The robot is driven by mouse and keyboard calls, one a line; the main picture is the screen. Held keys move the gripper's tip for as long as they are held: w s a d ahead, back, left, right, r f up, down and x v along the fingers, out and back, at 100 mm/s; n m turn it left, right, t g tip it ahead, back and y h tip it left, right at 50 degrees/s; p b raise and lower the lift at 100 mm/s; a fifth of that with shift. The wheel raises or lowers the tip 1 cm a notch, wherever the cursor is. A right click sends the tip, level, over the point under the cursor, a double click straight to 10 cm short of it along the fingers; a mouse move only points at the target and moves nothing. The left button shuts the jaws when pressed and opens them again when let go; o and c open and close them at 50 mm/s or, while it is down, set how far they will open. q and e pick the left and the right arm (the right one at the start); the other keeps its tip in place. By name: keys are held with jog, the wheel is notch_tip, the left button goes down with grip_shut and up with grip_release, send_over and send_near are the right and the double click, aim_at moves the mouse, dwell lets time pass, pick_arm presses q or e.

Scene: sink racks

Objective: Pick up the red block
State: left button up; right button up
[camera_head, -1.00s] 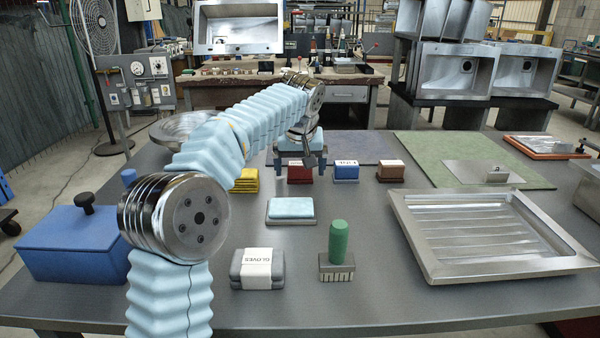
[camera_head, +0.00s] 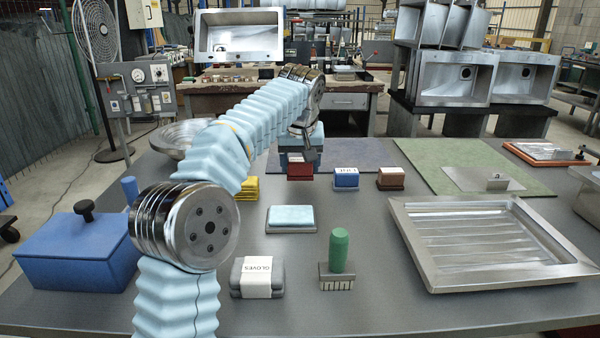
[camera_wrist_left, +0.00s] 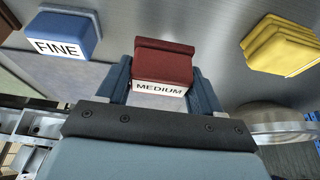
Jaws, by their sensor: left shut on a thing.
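The red block (camera_head: 300,170) is a small dark red block with a white label on the far middle of the table, between a yellow stack and a blue block. In the left wrist view the red block (camera_wrist_left: 163,62) shows its "MEDIUM" label and sits between the two fingers. My left gripper (camera_head: 301,160) reaches it from behind and above, and is shut on it. The fingers (camera_wrist_left: 162,85) lie along both sides of the block. I cannot tell whether the block is clear of the table. My right gripper is not in view.
A blue "FINE" block (camera_head: 346,178) and a brown block (camera_head: 391,179) stand to the right. A yellow stack (camera_head: 248,188) is to the left. A light blue sponge (camera_head: 291,216) lies in front. A metal bowl (camera_head: 172,140) and a blue box (camera_head: 75,250) are at the left.

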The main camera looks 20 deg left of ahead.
pick_arm(q)
jog(key=s+d+r, duration=0.6)
jog(key=d+r, duration=0.4)
jog(key=d, duration=0.2)
jog(key=shift+s+d, duration=0.15)
jog(key=shift+s, duration=0.15)
jog(key=o, duration=0.4)
jog(key=shift+c, duration=1.3)
